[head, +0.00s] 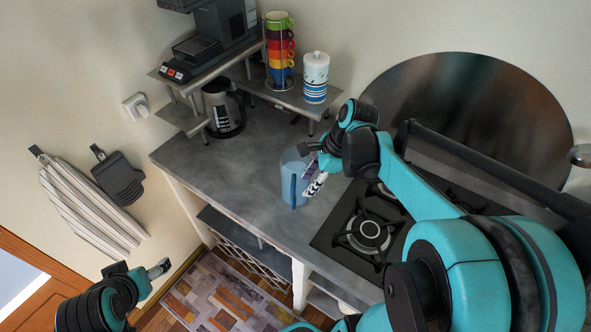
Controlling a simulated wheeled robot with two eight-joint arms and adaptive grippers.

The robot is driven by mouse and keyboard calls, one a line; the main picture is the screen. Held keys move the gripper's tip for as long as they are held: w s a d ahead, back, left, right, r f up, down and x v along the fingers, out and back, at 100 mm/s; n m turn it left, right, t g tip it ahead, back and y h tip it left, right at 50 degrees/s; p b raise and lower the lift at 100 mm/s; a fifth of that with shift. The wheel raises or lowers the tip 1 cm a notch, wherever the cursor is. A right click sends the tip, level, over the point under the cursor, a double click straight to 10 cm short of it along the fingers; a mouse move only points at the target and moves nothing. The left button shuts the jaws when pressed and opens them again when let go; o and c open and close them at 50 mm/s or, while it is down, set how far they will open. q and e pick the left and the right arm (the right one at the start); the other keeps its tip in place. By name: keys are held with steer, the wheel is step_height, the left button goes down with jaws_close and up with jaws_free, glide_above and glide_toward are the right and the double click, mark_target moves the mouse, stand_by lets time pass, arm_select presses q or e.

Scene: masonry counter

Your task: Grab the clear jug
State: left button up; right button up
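The clear jug (289,178) stands on the grey counter, left of the stove. It is see-through and bluish, with a darker blue upright strip at its front. My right gripper (311,170) is at the jug's right side and overlaps it in the picture. The fingers are partly hidden and small, so I cannot tell whether they grip the jug. My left gripper (159,269) is low at the left, away from the counter and over the floor. Its opening is too small to judge.
The gas stove (362,235) lies right of the jug, under my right arm. A coffee pot (223,108), stacked coloured cups (280,48) and a white canister (315,77) are at the back. The counter (236,160) left of the jug is clear.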

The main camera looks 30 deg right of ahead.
mark_target(293, 200)
steer(key=shift+m, duration=0.6)
steer(key=b+x, duration=0.1)
steer(key=x, duration=0.3)
steer(key=b+x, duration=0.1)
steer(key=x, duration=0.2)
steer(key=b+x, duration=0.1)
steer(key=x, duration=0.3)
steer(key=shift+w+a+f, duration=0.2)
steer(key=shift+w, duration=0.15)
steer(key=shift+r, duration=0.1)
jaws_close()
